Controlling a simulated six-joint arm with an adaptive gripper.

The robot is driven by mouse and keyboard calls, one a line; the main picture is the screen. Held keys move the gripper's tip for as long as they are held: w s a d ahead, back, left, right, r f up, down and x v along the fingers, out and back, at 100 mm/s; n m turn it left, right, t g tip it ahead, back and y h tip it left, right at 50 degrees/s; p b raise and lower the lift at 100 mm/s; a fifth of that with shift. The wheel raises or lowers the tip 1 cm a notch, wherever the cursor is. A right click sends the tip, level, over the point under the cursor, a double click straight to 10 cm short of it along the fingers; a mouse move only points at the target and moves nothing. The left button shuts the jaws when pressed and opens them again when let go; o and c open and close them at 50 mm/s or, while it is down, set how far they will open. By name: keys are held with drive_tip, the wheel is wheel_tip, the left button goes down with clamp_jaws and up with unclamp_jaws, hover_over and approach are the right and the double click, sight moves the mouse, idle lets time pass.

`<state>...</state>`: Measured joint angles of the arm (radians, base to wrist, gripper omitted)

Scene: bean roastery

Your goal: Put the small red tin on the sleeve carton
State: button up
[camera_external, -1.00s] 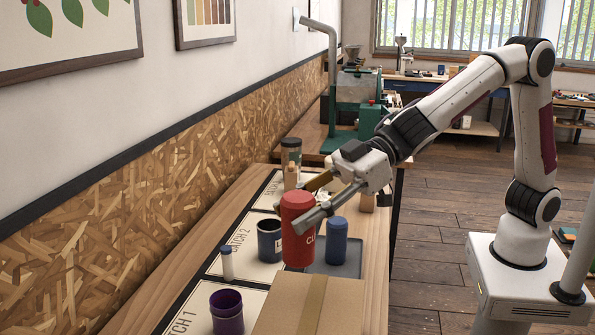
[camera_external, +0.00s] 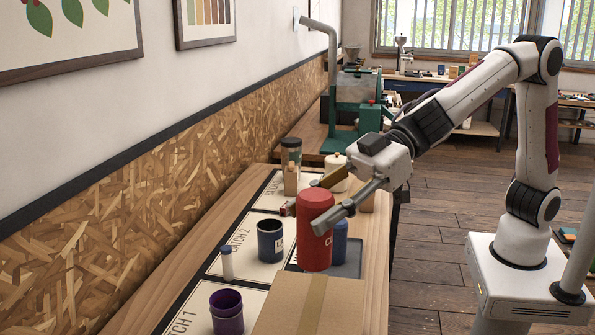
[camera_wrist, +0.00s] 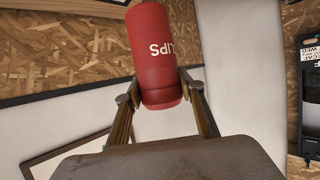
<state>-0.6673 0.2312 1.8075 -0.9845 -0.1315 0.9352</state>
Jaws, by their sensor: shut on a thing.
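My gripper (camera_external: 303,217) is shut on the red tin (camera_external: 316,240) and holds it upright above the table. In the wrist view the tin (camera_wrist: 165,55) sits between both fingers, with white lettering partly showing. The sleeve carton appears to be the tan cardboard box (camera_external: 290,312) at the bottom of the external view. The tin's base shows just behind the carton's far edge; I cannot tell the gap between them.
A dark blue mug (camera_external: 270,247), a small white bottle with a blue cap (camera_external: 227,265) and a purple cup (camera_external: 227,318) stand left of the tin. A blue tin (camera_external: 341,240) is partly hidden behind it, by a dark tray (camera_external: 352,271). A white jar (camera_external: 335,172) stands farther back.

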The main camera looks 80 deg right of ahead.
sight(315, 261)
drive_tip(key=shift+f, duration=0.1)
drive_tip(key=shift+f, duration=2.9)
drive_tip(key=shift+f, duration=0.1)
drive_tip(key=shift+f, duration=1.8)
drive_tip(key=shift+f, duration=0.15)
drive_tip(key=o, duration=1.3)
drive_tip(key=shift+r, duration=0.2)
